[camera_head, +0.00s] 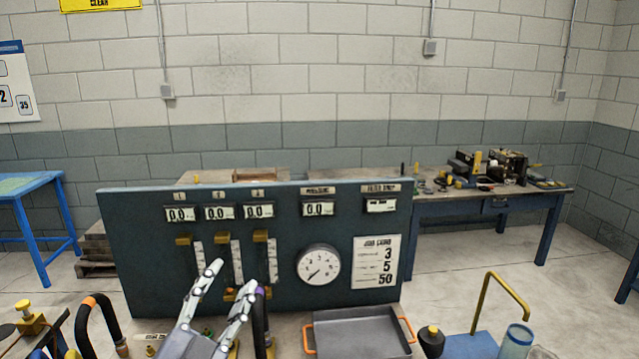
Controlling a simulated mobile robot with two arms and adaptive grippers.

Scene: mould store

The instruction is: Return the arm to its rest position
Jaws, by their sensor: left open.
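My left gripper (233,293) shows at the bottom centre-left, in front of the dark blue control panel (150,272). Its two light grey fingers point up and are spread apart, with nothing seen between them. The fingers overlap the lower part of the panel near its valve levers in the picture; I cannot tell if they touch anything. My right gripper is not in view.
A grey tray (360,330) with orange handles stands right of the gripper. Hoses (103,316) rise at lower left. A cluttered blue workbench (470,209) is behind.

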